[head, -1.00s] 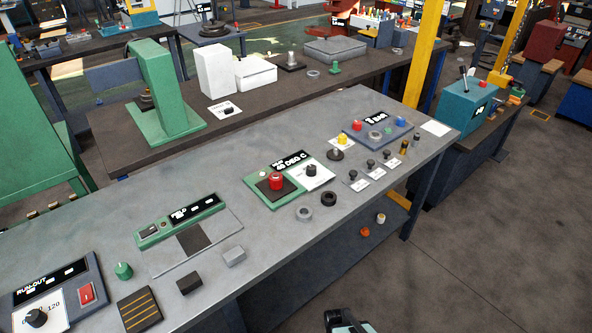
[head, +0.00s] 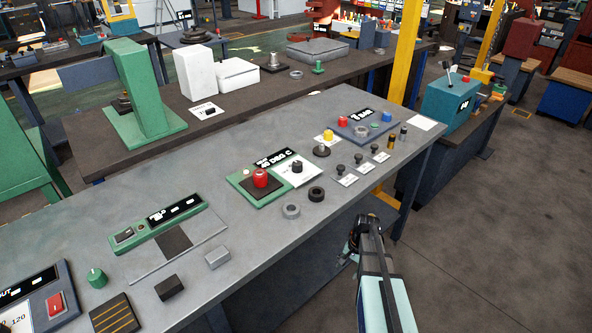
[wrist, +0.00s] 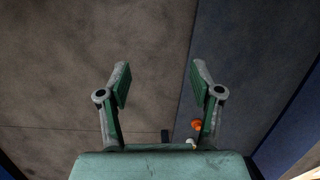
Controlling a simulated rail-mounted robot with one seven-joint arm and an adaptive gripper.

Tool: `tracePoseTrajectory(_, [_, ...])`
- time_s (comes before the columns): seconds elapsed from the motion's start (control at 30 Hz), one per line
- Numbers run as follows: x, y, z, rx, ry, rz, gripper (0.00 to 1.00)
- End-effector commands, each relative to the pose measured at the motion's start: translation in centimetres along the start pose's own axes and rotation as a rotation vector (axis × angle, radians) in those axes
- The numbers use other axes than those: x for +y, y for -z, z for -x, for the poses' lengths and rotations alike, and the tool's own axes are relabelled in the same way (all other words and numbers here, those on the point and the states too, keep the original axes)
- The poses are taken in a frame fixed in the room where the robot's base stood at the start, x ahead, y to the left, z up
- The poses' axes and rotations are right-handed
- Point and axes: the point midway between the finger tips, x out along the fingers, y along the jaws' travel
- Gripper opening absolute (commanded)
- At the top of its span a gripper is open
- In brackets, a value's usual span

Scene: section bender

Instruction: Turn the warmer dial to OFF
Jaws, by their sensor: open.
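The warmer is most likely the green panel (head: 243,189) with a display reading about "48 DEG C", near the middle of the grey bench. Its black dial (head: 297,167) sits on a white plate with markings too small to read, right of a red knob (head: 260,179). My gripper (head: 361,228) is off the bench's front edge, to the right of and nearer than the dial, touching nothing I can see. In the wrist view my gripper (wrist: 160,86) has its two fingers wide apart with nothing between them. The dial is outside the wrist view.
An orange item (wrist: 196,125) shows low in the wrist view.

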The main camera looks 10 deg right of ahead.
Motion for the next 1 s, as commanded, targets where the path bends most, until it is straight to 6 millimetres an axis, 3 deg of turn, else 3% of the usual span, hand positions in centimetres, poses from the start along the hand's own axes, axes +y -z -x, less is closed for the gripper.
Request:
tracePoseTrajectory(0.03, [-0.8,3.3,1.5,0.026,0.034,-0.054,0.65])
tracePoseTrajectory(0.1, [-1.2,6.5,4.1,0.055,0.075,-0.125,0.65])
tracePoseTrajectory(0.27, [-1.5,13.4,11.0,0.117,0.173,-0.286,0.65])
tracePoseTrajectory(0.4, [-0.8,18.6,17.7,0.165,0.257,-0.418,0.65])
tracePoseTrajectory(0.5, [0.0,21.1,21.7,0.190,0.306,-0.489,0.65])
tracePoseTrajectory(0.7, [1.3,23.9,27.2,0.220,0.369,-0.579,0.65])
tracePoseTrajectory(0.9, [2.2,25.6,31.4,0.241,0.412,-0.637,0.65])
tracePoseTrajectory(1.0, [1.3,25.7,33.6,0.244,0.418,-0.642,0.65])
